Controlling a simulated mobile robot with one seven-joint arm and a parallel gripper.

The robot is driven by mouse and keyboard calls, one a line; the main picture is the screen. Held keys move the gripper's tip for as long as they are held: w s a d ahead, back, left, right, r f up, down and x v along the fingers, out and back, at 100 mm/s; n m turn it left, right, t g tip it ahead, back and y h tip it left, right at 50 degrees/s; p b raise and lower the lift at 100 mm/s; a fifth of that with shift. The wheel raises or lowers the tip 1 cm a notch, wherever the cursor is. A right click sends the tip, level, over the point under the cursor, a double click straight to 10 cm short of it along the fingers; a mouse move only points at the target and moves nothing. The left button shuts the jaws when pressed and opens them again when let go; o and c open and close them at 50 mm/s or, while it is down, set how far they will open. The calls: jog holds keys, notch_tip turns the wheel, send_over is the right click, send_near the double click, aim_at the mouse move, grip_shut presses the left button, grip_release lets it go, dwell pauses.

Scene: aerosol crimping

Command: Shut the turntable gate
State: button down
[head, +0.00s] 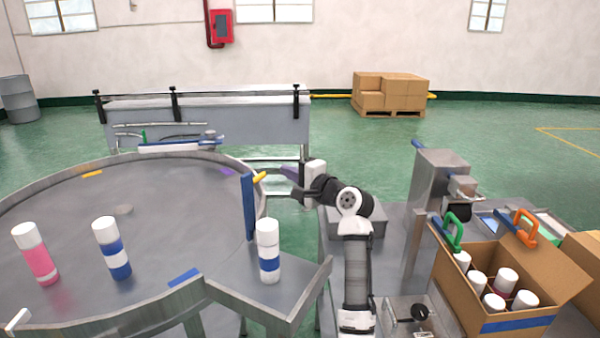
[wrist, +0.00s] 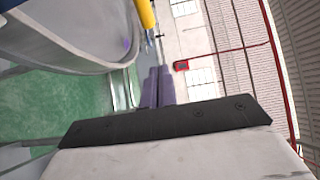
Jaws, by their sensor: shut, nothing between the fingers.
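The turntable gate (head: 249,207) is a narrow blue upright panel at the right rim of the round grey turntable (head: 150,230), by the mouth of the side chute. Its yellow handle (head: 260,177) sticks out at the top; it also shows at the top of the wrist view (wrist: 146,14). My gripper (head: 288,173) is just right of the handle in the head view, its purple fingers pointing left. In the wrist view the fingers (wrist: 158,88) are together and empty, with the handle beyond their tips. They look apart from it; contact cannot be told.
A blue-and-white can (head: 268,258) stands in the chute in front of the gate. A blue-and-white can (head: 112,252) and a pink-and-white can (head: 36,257) stand on the turntable. A carton of cans (head: 507,290) and a crimping machine (head: 440,185) are at right.

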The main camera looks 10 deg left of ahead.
jog(key=shift+s+a+p, duration=0.55)
jog(key=shift+a+p, duration=0.15)
jog(key=shift+a, duration=0.2)
jog(key=shift+s+a+p, duration=0.55)
jog(key=shift+a+p, duration=0.1)
jog(key=shift+a, duration=0.2)
jog(key=shift+s+b, duration=0.1)
jog(key=shift+b, duration=0.3)
